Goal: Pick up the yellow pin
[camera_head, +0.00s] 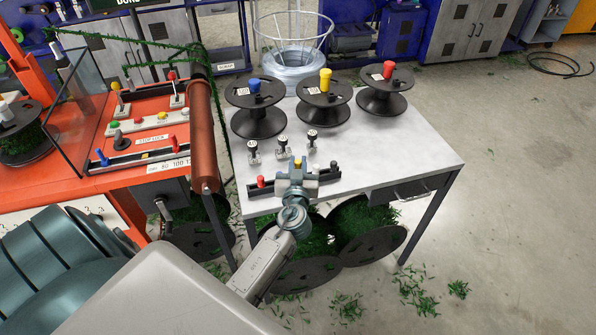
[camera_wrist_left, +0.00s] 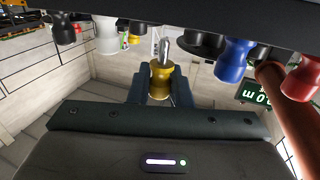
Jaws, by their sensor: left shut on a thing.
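My left gripper (camera_head: 298,175) reaches over the front edge of the grey table, at the dark rail (camera_head: 321,176). It is shut on a small yellow pin (camera_head: 297,163), whose top shows between the fingers. In the left wrist view, the yellow pin (camera_wrist_left: 161,82) sits between both fingertips, with its bare metal tip pointing toward the dark edge above. I cannot tell how far the tip is from the rail. A red pin (camera_head: 261,181) stands at the rail's left end. My right gripper is not in view.
Three black spools stand behind, topped by a blue pin (camera_head: 254,85), a larger yellow pin (camera_head: 325,80) and a red pin (camera_head: 388,69). Small black-topped posts (camera_head: 282,144) stand between them and the rail. An orange bench (camera_head: 150,179) adjoins at left. The table's right side is clear.

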